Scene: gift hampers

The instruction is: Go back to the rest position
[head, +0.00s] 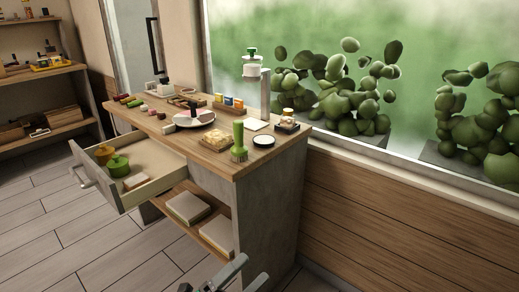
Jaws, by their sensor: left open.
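My left gripper (222,277) shows at the bottom edge of the head view, in front of the wooden-topped counter (222,158). Its grey fingers are apart and I see nothing between them. It is low, below the counter top and near the lower shelf, and most of it is cut off by the frame. My right gripper is not in view.
Boxes (188,207) lie on the lower shelf (217,236). The left floor is clear.

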